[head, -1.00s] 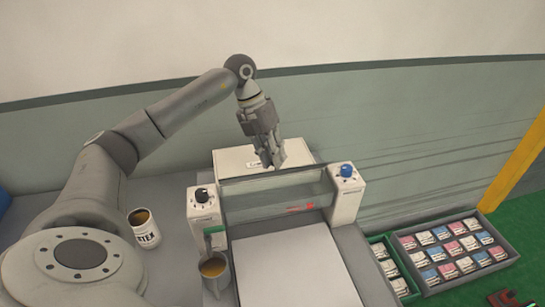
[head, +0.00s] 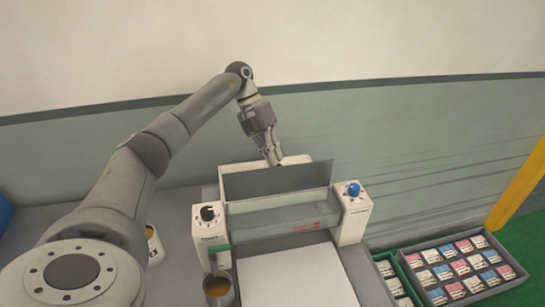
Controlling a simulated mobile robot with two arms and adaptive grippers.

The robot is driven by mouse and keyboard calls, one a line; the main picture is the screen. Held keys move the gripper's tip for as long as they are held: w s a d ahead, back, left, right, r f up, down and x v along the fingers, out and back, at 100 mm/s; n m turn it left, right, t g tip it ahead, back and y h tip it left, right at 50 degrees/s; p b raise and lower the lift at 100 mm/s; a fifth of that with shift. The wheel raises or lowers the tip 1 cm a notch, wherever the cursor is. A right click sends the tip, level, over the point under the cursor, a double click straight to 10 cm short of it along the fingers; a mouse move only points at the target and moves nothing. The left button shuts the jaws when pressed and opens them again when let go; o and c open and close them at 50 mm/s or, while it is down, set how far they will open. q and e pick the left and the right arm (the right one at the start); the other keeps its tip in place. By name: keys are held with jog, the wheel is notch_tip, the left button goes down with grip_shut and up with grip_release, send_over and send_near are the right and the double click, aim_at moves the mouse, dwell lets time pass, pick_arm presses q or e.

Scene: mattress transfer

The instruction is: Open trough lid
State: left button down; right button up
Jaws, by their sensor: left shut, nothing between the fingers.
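The trough (head: 285,217) is a clear-fronted box held between two white end blocks. Its lid (head: 270,183) is a grey panel standing raised along the trough's back edge, tilted up. My left gripper (head: 275,161) is shut and empty, with its fingertips at the lid's top edge. I cannot tell whether they touch it. My right gripper is not in view.
A black knob (head: 208,213) and a blue knob (head: 353,189) top the end blocks. A cup (head: 217,290) with a green-handled tool (head: 219,249) stands at the front left. A white sheet (head: 295,278) lies before the trough. Trays of small packs (head: 462,265) are at right.

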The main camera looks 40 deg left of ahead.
pick_arm(q)
jog(key=shift+a+f+g+h+b, duration=0.1)
jog(key=shift+f+g+h+b, duration=0.2)
jog(key=shift+f, duration=0.55)
jog(key=shift+a+f+g+h, duration=0.1)
jog(key=shift+f+g, duration=0.3)
jog(key=shift+f, duration=0.45)
jog(key=shift+a+f, duration=0.1)
jog(key=shift+a, duration=0.1)
jog(key=c, duration=2.2)
grip_release()
jog(key=o, duration=0.7)
jog(key=shift+s, duration=0.1)
jog(key=shift+o, duration=1.1)
jog(key=shift+d, duration=0.25)
jog(key=shift+w+d, duration=0.15)
jog(key=shift+w, duration=0.35)
jog(key=r, duration=1)
jog(key=shift+w+a, duration=0.2)
jog(key=shift+a, duration=0.05)
